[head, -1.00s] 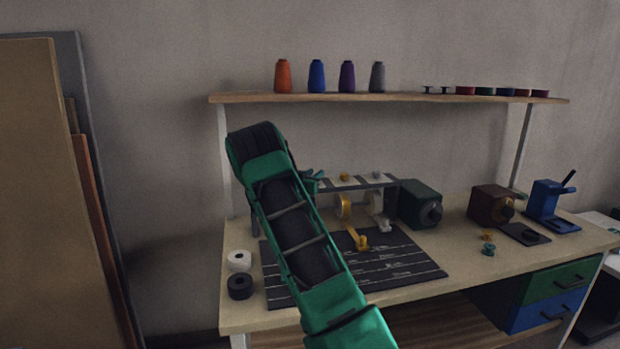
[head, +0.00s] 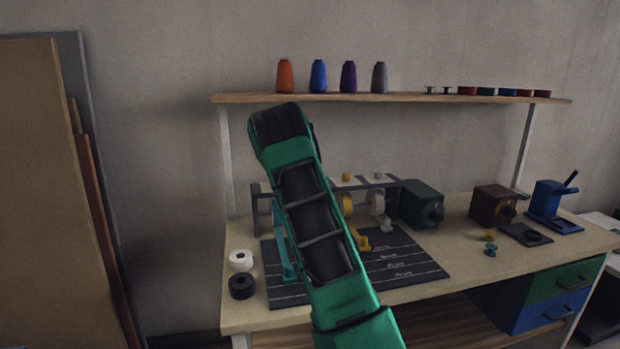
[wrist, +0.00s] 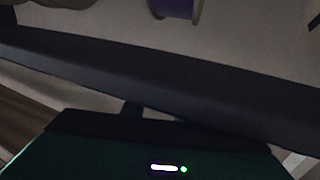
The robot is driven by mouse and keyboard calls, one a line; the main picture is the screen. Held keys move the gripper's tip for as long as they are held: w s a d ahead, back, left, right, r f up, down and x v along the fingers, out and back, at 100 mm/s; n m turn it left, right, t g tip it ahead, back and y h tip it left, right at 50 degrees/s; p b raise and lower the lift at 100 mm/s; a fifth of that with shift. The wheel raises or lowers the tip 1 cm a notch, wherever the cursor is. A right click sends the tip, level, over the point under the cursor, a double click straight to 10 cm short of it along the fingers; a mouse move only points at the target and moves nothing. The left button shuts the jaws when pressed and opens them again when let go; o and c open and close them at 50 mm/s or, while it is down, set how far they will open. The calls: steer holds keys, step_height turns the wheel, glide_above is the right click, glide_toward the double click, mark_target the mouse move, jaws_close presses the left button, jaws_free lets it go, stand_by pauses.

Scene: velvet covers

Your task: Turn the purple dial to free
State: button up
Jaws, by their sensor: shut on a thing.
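The purple dial cannot be made out in either view. My arm covers the middle of the thread rack (head: 378,186) in the head view, and the gripper is hidden behind it. In the wrist view my gripper (wrist: 155,109) reaches up behind a wide dark bar (wrist: 160,80) that hides its fingertips. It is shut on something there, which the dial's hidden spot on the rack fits. A purple spool (wrist: 175,9) with a pale rim shows beyond the bar, at the top edge. The dial's setting and any marks cannot be read.
The rack's yellow knob (head: 346,177) and grey knob (head: 378,175) stand right of my arm. A green motor box (head: 420,203) adjoins the rack. Thread cones stand on the shelf (head: 400,98).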

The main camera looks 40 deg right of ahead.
steer(key=shift+w+a+r+n+t+y, duration=0.1)
steer(key=shift+w+a+n+t+y, duration=0.1)
steer(key=shift+n+t+y, duration=0.35)
steer(key=shift+w+a+r+n+t+y, duration=0.1)
steer(key=shift+w+a+n+t+y, duration=0.1)
steer(key=shift+n+t+y, duration=0.35)
steer(key=shift+w+a+r+n+t+y, duration=0.1)
steer(key=shift+w+n+t+y, duration=0.1)
steer(key=shift+n+t+y, duration=0.3)
steer(key=shift+w+a+f+n+t+y, duration=0.1)
steer(key=shift+a+n+t+y, duration=0.1)
steer(key=shift+n+t+y, duration=0.75)
steer(key=shift+w+a+f+n+t+y, duration=0.15)
steer(key=shift+n+y, duration=0.4)
steer(key=shift+y, duration=0.9)
steer(key=shift+a+r+n+y, duration=0.1)
steer(key=shift+a+n+y, duration=0.3)
steer(key=shift+n+y, duration=0.95)
steer(key=shift+a+f+n+y, duration=0.1)
steer(key=shift+a+n+y, duration=0.5)
steer(key=shift+y, duration=1.4)
steer(key=shift+a+r+n+y, duration=0.1)
steer(key=shift+a+n+y, duration=0.05)
steer(key=shift+n+y, duration=1.3)
steer(key=o, duration=1.1)
steer(key=shift+c, duration=0.2)
steer(key=shift+s, duration=0.1)
